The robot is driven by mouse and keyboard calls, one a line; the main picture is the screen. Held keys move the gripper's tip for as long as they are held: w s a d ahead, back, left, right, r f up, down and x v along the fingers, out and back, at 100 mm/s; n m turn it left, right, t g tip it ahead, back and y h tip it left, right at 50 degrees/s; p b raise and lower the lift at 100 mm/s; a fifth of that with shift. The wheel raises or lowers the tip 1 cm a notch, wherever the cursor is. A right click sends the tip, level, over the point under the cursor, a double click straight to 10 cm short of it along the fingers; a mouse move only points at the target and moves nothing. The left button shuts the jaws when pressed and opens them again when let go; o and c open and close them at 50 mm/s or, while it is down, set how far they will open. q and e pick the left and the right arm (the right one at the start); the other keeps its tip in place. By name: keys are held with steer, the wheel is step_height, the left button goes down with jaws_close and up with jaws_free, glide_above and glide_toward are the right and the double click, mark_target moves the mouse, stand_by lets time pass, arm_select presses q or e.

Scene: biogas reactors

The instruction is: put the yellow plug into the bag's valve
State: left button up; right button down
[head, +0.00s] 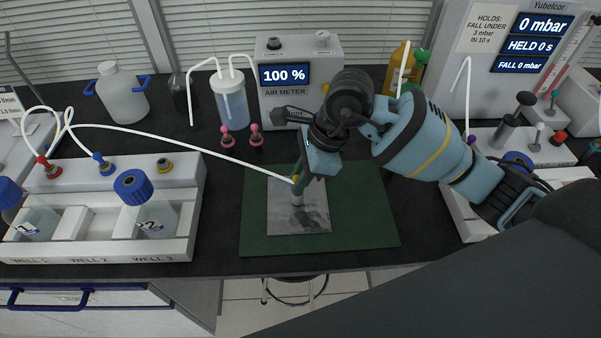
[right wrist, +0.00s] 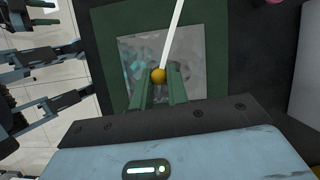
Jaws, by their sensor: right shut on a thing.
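The silver-grey bag (head: 312,218) lies flat on a green mat (head: 370,215); it also shows in the right wrist view (right wrist: 205,55). A pale upright stub, apparently its valve (head: 297,199), shows just below my right gripper (head: 296,180). That gripper is shut on the yellow plug (right wrist: 158,76), which sits between its green fingertips with a white tube running from it. In the head view only a bit of the plug (head: 294,179) shows. The plug is right above the stub; I cannot tell whether they touch. I cannot make out my left gripper.
The white tube (head: 180,133) runs left to a rack (head: 100,248) with blue-capped bottles. An air meter (head: 300,100) reading 100 %, a lidded beaker (head: 230,100) and two pink plugs (head: 241,136) stand behind the mat. A pressure unit (head: 500,90) stands at right.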

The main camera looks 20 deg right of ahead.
stand_by(0.4)
steer(key=c, duration=1.3)
jaws_free()
steer(key=v, duration=0.7)
steer(key=shift+r, duration=0.35)
steer(key=shift+d+f, duration=0.1)
steer(key=shift+d, duration=0.05)
